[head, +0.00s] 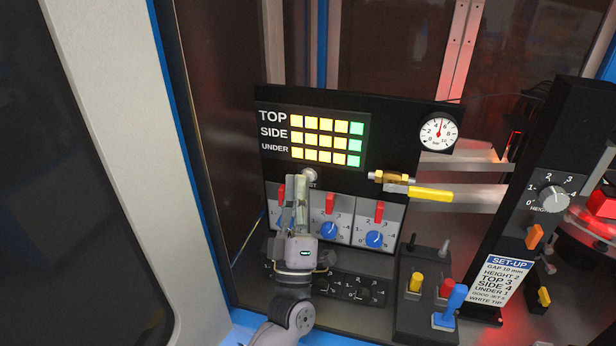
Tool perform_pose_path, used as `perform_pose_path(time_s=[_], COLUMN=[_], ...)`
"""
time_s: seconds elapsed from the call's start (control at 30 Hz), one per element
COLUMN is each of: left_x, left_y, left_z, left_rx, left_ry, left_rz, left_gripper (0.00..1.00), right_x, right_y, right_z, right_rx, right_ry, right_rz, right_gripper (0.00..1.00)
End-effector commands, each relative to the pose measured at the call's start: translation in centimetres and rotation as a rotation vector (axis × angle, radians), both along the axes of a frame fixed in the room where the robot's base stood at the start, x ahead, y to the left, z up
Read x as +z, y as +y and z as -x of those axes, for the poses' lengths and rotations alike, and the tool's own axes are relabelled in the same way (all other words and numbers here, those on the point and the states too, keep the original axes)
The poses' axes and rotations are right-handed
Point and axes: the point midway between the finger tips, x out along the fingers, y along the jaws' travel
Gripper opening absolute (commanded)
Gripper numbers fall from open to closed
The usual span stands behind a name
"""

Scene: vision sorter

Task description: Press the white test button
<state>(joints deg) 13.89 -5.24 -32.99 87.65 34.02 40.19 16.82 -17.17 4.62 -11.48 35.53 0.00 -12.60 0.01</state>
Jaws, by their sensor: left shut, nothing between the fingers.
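The white test button (311,174) is a small pale round knob on the black panel (390,120), below the lamp rows. The letters under it are partly covered by my gripper. My left gripper (302,181) is shut and empty, pointing up at the panel, with its fingertips overlapping the lower left of the button in the head view. I cannot tell whether the tips touch it. My right gripper is not in view.
Yellow and green lamps (326,142) glow in rows marked TOP, SIDE and UNDER. A dial gauge (438,133) and a yellow-handled valve (430,194) are to the right. Blue knobs with red levers (379,212) sit below. A black box (432,290) carries coloured buttons; a set-up card (497,284) stands right.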

Motion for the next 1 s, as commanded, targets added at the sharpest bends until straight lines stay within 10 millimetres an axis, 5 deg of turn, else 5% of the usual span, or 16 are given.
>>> perform_pose_path(time_s=[1.0], left_x=[0.02], left_y=[-0.24], left_z=[-0.73], left_rx=[0.000], left_ry=[0.000], left_rz=[0.000], left_gripper=[0.00], right_x=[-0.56], right_y=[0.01], right_z=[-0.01], right_rx=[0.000], right_ry=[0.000], right_rz=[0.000], right_gripper=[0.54])
